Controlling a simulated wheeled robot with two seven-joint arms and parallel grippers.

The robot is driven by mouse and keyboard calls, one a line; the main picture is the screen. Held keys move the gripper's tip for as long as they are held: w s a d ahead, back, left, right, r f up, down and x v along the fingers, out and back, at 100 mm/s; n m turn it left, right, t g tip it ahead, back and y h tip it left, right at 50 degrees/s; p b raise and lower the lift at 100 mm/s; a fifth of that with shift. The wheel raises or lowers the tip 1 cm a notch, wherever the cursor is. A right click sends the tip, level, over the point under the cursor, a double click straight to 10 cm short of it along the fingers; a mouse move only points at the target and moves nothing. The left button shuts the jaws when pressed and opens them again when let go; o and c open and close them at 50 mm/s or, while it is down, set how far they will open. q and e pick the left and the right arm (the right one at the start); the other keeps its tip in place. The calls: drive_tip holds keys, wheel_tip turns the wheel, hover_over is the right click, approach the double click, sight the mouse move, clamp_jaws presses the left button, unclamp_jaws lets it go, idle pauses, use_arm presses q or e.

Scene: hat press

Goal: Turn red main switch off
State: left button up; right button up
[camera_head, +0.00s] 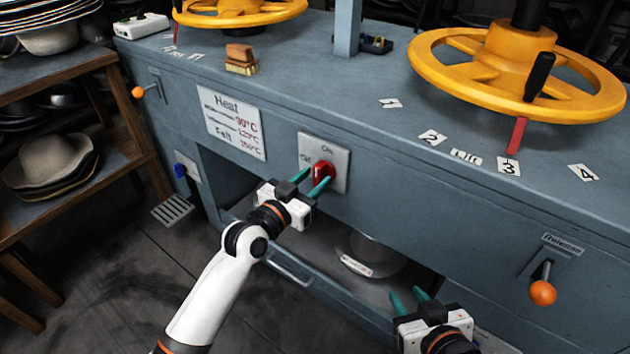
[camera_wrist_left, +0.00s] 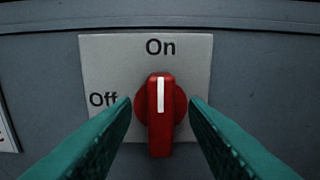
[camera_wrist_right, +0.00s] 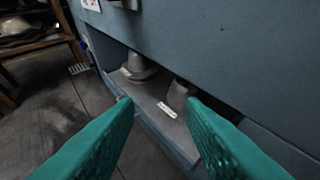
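The red main switch (camera_head: 323,171) sits on a light plate (camera_head: 339,157) on the front of the blue-grey press. In the left wrist view the switch (camera_wrist_left: 160,113) stands upright, its white mark pointing up at "On"; "Off" is at its left. My left gripper (camera_head: 317,183) is open at the switch. Its teal fingertips (camera_wrist_left: 160,104) lie on either side of the knob, with a gap showing on each side. My right gripper (camera_head: 421,296) is open and empty, low in front of the press; its parted fingers (camera_wrist_right: 160,103) also show in the right wrist view.
A "Heat" label (camera_head: 232,122) is left of the switch plate. An orange-knobbed "Release" lever (camera_head: 542,291) is at the right. Yellow handwheels (camera_head: 515,75) stand on top. An open recess with metal forms (camera_head: 370,250) lies below. A hat shelf (camera_head: 60,80) stands at the left.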

use_arm(q)
drive_tip(key=shift+w+d, duration=0.4)
drive_tip(key=shift+w, duration=0.1)
use_arm(e)
drive_tip(key=shift+w+a+r+t, duration=0.2)
drive_tip(key=shift+w+r+t, duration=0.2)
drive_tip(key=shift+r, duration=0.1)
drive_tip(key=shift+s, duration=0.1)
use_arm(q)
clamp_jaws()
